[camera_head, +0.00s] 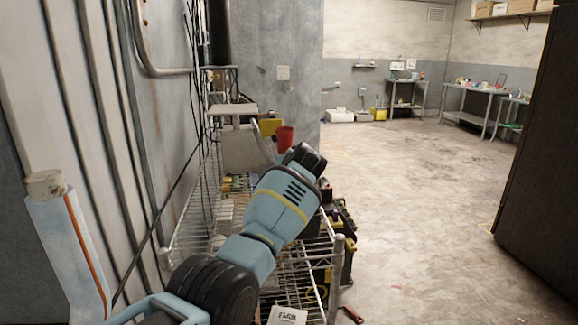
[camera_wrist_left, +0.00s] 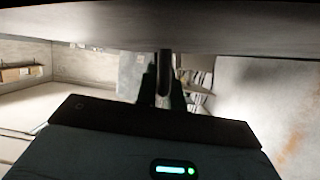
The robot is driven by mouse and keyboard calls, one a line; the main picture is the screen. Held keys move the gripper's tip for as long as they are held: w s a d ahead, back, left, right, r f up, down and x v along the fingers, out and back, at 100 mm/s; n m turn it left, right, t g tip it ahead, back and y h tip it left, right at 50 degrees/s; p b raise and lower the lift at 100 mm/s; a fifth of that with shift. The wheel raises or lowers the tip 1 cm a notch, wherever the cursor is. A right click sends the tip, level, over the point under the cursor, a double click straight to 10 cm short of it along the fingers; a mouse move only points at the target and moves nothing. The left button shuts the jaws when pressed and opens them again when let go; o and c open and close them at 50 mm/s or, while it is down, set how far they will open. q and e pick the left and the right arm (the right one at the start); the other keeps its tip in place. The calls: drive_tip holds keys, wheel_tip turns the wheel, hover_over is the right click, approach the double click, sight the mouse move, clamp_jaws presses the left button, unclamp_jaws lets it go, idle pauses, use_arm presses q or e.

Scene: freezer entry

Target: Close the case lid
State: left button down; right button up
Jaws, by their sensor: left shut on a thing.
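My left arm reaches forward over a wire shelf in the head view, and its own far end hides the gripper there. In the left wrist view my left gripper (camera_wrist_left: 162,92) shows two dark fingers close together, shut on a narrow grey bar (camera_wrist_left: 163,66). The bar meets a wide grey panel (camera_wrist_left: 160,28) that spans the top of that view. I cannot tell for sure whether this panel is the case lid. No case lid can be clearly made out in the head view. My right gripper is not in view.
A ribbed wall (camera_head: 95,130) is close on the left. A dark cabinet (camera_head: 540,160) stands right. The floor (camera_head: 420,190) between is open.

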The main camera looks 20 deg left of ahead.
use_arm(q)
drive_tip(key=shift+w+d+f+m+g+y+b, duration=0.3)
drive_tip(key=shift+w+d+f+m+y+b, duration=0.1)
drive_tip(key=shift+d+f+m+b, duration=0.3)
drive_tip(key=shift+f, duration=0.1)
drive_tip(key=c, duration=1.5)
unclamp_jaws()
drive_tip(key=shift+f, duration=0.1)
